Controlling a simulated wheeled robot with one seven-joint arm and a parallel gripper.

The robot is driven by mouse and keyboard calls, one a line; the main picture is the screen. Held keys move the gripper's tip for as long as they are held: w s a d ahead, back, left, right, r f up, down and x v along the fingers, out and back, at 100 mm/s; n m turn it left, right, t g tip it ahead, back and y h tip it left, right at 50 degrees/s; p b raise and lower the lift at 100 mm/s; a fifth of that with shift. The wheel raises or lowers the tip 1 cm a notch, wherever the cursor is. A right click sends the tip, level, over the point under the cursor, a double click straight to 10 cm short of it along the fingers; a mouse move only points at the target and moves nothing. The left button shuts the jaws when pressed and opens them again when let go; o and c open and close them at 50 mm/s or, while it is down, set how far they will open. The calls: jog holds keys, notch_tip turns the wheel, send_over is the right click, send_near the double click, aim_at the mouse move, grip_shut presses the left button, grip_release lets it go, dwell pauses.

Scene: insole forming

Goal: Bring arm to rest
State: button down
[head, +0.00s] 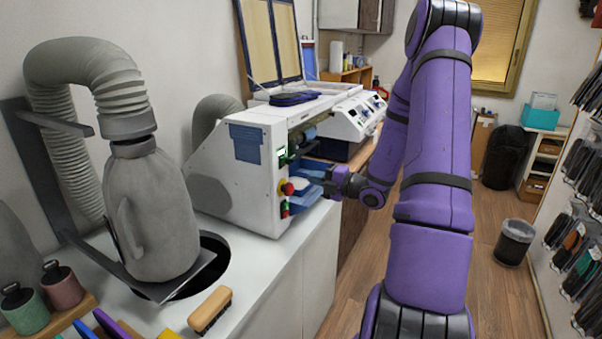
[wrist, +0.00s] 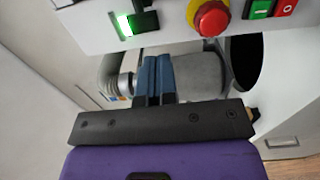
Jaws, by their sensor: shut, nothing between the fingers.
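My purple arm (head: 435,170) rises at the right of the head view and reaches down to the front of a white machine (head: 235,180) on the counter. My gripper (head: 328,183) is at that machine's front, near its red and green buttons. In the wrist view my gripper (wrist: 154,75) shows two blue fingers side by side, shut with nothing between them. The machine's front panel shows above them, with a red knob (wrist: 212,19), a green button (wrist: 259,8) and a lit green switch (wrist: 125,24).
A grey hose and bag unit (head: 150,210) stands on the white counter (head: 262,268) at the left. A brush (head: 210,310) lies at the counter's front. A second white machine (head: 352,115) stands behind. Wooden floor (head: 345,305) is free around a waste bin (head: 514,242).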

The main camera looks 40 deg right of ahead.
jog(key=shift+f+v, duration=0.15)
jog(key=shift+v, duration=1.25)
jog(key=shift+f+v, duration=0.15)
jog(key=shift+v, duration=1.25)
jog(key=shift+w, duration=0.1)
jog(key=s+a+r+n+g+y, duration=0.15)
jog(key=a+r+n+g, duration=0.25)
jog(key=a+n, duration=0.4)
jog(key=s+a+r+n+g+y, duration=0.1)
jog(key=s+a+r+n+g, duration=0.15)
jog(key=a+n+g, duration=0.4)
jog(key=s+a+r+n+g+y, duration=0.1)
jog(key=a+r+n+g+y, duration=0.15)
jog(key=a+r+n, duration=0.5)
jog(key=s+a+r+n+h, duration=0.2)
jog(key=s+n, duration=0.3)
jog(key=n, duration=0.4)
jog(key=s+a+r+n+h, duration=0.2)
jog(key=s+n+h, duration=0.3)
jog(key=n, duration=0.4)
jog(key=s+a+r+n+t+h, duration=0.1)
jog(key=s+a+r+n+h, duration=0.1)
jog(key=n, duration=0.8)
jog(key=s+a+h, duration=0.1)
jog(key=s+h, duration=0.1)
jog(key=s, duration=0.1)
jog(key=shift+r, duration=0.4)
